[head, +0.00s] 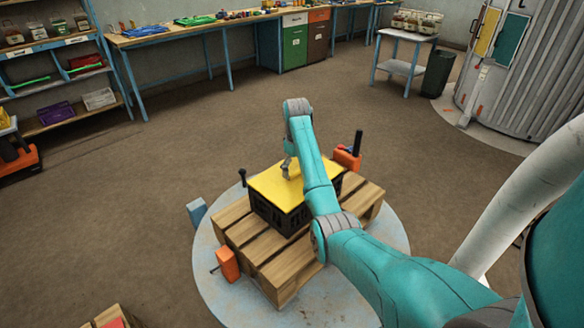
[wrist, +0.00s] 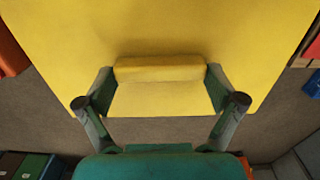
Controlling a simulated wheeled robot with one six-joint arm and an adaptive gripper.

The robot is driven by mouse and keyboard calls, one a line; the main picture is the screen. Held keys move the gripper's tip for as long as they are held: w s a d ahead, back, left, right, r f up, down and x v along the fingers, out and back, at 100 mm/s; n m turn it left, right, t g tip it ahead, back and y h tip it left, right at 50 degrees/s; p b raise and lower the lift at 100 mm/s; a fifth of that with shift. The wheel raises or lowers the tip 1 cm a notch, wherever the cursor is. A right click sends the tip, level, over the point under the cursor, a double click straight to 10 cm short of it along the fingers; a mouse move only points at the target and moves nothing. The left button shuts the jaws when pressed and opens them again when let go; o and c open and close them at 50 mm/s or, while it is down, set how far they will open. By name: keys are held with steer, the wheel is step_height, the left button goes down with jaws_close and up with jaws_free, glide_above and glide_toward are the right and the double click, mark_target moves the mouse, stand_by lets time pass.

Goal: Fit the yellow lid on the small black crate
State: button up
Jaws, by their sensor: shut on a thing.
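The yellow lid (head: 281,184) lies over the top of the small black crate (head: 278,217), which stands on a wooden pallet. It looks roughly level, but I cannot tell whether it is fully seated on the rim. My gripper (head: 290,171) is above the lid, partly hidden by my teal arm. In the wrist view the yellow lid (wrist: 170,35) fills the upper part, and my gripper (wrist: 160,88) is shut on its raised yellow handle bar (wrist: 160,68). The arm hides the crate's right side.
The wooden pallet (head: 245,245) rests on a round pale floor plate (head: 213,278). Orange blocks (head: 228,264) and a blue block (head: 197,212) stand around it. A shelf (head: 50,45) and a long workbench (head: 160,37) are at the back. Open floor surrounds the plate.

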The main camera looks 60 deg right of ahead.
steer(key=shift+f, duration=0.5)
steer(key=o, duration=0.9)
steer(key=shift+r, duration=0.1)
